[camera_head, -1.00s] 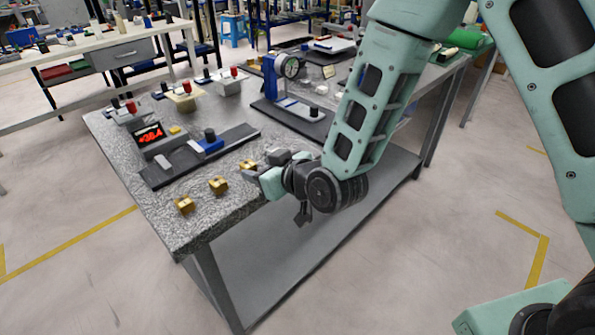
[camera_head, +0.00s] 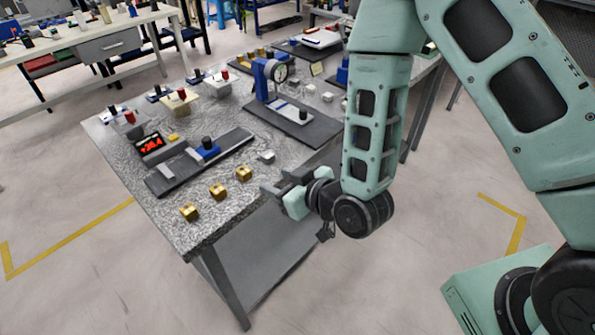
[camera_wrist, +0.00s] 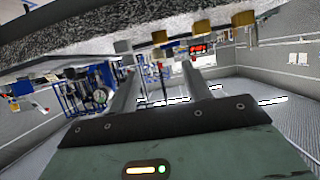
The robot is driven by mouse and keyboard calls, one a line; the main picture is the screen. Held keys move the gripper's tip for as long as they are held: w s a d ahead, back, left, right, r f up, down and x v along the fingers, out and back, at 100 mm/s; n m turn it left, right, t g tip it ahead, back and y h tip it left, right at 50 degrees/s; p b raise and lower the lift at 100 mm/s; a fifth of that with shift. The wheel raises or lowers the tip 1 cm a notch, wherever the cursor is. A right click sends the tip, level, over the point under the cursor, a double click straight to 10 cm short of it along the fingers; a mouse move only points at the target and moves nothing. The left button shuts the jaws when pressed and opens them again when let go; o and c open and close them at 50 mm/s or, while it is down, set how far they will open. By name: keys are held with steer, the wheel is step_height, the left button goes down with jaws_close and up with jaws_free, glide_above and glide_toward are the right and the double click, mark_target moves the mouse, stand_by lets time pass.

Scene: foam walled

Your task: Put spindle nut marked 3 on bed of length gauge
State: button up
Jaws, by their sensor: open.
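Three brass nuts stand in a slanted row near the table's front edge: a front nut (camera_head: 189,212), a middle nut (camera_head: 218,191) and a back nut (camera_head: 243,173). Their markings are too small to read. A long dark bed (camera_head: 168,183) with a blue slide (camera_head: 207,150) and a red-lit readout (camera_head: 151,145) lies behind them, apparently the length gauge. My gripper (camera_head: 272,187) is open and empty, right of the back nut and apart from it, by the table edge. In the wrist view, my open fingers (camera_wrist: 160,80) have nothing between them; brass nuts (camera_wrist: 203,27) show beyond.
A small grey block (camera_head: 266,156) lies between the bed and my gripper. A blue dial-gauge stand (camera_head: 262,80) on a dark base stands farther back. Several small fixtures line the table's far left side. The granite surface around the nuts is bare.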

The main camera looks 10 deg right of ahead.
steer(key=p+v, duration=0.5)
steer(key=p, duration=0.1)
steer(key=shift+r, duration=0.1)
